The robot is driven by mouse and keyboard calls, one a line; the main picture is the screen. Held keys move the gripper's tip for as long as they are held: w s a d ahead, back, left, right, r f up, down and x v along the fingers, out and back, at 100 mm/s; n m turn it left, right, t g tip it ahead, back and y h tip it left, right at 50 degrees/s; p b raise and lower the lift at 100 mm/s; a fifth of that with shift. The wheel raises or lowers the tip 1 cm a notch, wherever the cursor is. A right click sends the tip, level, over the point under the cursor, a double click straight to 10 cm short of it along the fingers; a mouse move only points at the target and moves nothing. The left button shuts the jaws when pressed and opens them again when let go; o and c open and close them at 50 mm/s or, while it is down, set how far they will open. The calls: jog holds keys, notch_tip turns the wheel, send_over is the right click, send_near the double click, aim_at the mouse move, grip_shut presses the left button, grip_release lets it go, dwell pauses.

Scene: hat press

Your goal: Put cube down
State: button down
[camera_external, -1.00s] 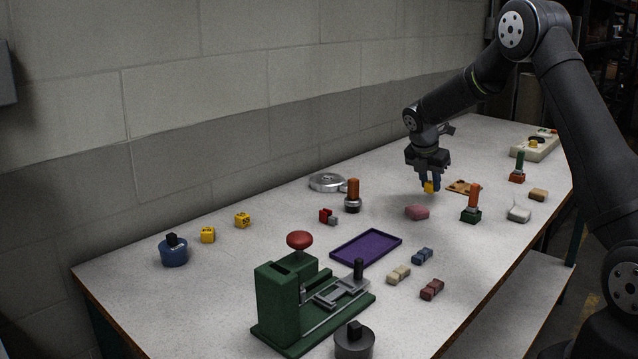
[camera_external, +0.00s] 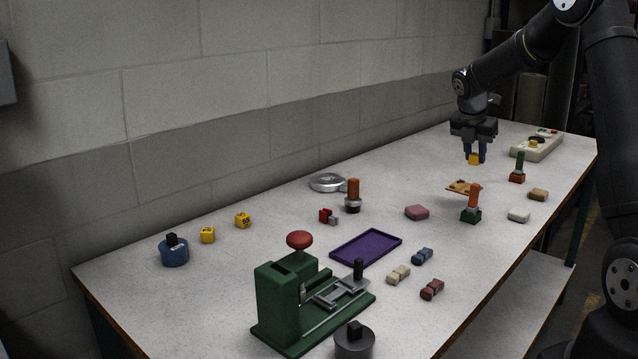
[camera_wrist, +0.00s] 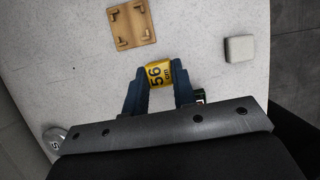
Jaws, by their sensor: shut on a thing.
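A yellow cube (camera_wrist: 158,76) marked "56 cm" is between the blue fingers of my gripper (camera_wrist: 158,88). In the external view my gripper (camera_external: 475,155) is shut on the yellow cube (camera_external: 474,159) and holds it above the far part of the table. A tan wooden plate with corner brackets (camera_external: 463,187) lies on the table below and to the left of the gripper. The plate also shows at the top of the wrist view (camera_wrist: 131,25), ahead of the cube and apart from it.
An orange-handled stamp on a green base (camera_external: 472,206) stands near the plate. A white block (camera_external: 518,215), a brown block (camera_external: 538,195) and another stamp (camera_external: 518,168) are to the right. Two yellow cubes (camera_external: 207,235) sit far left. The green press (camera_external: 290,305) is in front.

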jog(key=w+a+n+t+y, duration=0.1)
jog(key=a+n, duration=0.2)
jog(key=a, duration=0.7)
jog(key=w+a+n+y, duration=0.1)
jog(key=w+a+n, duration=0.15)
jog(key=a, duration=0.75)
jog(key=n+y, duration=0.3)
jog(key=n, duration=0.5)
send_over(273, 211)
jog(key=d, duration=0.1)
jog(key=f, duration=0.4)
jog(key=s+f, duration=0.1)
jog(key=f, duration=0.1)
jog(key=shift+f, duration=0.25)
jog(key=shift+a+f+m, duration=0.25)
jog(key=shift+a+f, duration=0.05)
jog(key=shift+f, duration=1.85)
jog(key=shift+f, duration=0.2)
jog(key=c, duration=1.2)
grip_release()
jog(key=shift+r, duration=0.15)
